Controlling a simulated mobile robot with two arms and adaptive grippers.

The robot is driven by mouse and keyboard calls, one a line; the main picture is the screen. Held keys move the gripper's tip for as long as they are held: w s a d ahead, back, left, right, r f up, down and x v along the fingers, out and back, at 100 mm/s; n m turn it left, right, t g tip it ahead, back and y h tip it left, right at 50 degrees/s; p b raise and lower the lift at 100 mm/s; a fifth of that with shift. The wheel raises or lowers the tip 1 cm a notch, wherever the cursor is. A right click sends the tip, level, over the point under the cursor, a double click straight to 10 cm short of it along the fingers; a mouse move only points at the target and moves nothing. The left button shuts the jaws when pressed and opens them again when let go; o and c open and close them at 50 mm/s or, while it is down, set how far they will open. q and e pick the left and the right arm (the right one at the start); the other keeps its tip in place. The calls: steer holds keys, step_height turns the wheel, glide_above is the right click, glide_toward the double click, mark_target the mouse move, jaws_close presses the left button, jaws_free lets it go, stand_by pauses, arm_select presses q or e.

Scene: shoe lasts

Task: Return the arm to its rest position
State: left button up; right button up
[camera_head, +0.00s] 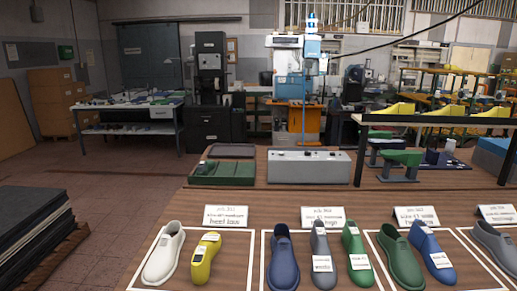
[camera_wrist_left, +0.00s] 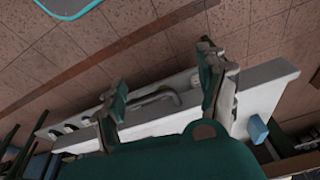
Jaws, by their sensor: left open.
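My left gripper (camera_wrist_left: 164,66) shows only in the left wrist view. Its two fingers are spread apart with nothing between the tips. Past them is a long pale structure (camera_wrist_left: 265,88) with a grey curved part (camera_wrist_left: 160,97); I cannot tell whether it is my own body. Reddish tiled floor shows beyond. Neither arm shows in the head view, and my right gripper is in no view.
The wooden table (camera_head: 210,197) carries shoes and lasts in white-outlined areas, including a white shoe (camera_head: 164,254) and a yellow last (camera_head: 206,258). A grey box (camera_head: 309,167) and green tray (camera_head: 223,173) stand behind. A dark stack (camera_head: 35,232) is at left, with open floor beside it.

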arm_select(q)
steer(key=s+f+g+b, duration=0.1)
steer(key=s+f, duration=0.2)
steer(key=f, duration=0.7)
steer(key=s+f+b, duration=0.1)
steer(key=s+f, duration=0.2)
steer(key=f, duration=0.8)
steer(key=s+a+f+g+b, duration=0.1)
steer(key=s+a+f+b, duration=0.1)
steer(key=s+f, duration=0.9)
steer(key=s+a, duration=0.1)
steer(key=s, duration=0.1)
steer(key=shift+s+a+f, duration=0.15)
steer(key=shift+s+f, duration=0.15)
steer(key=shift+f, duration=0.05)
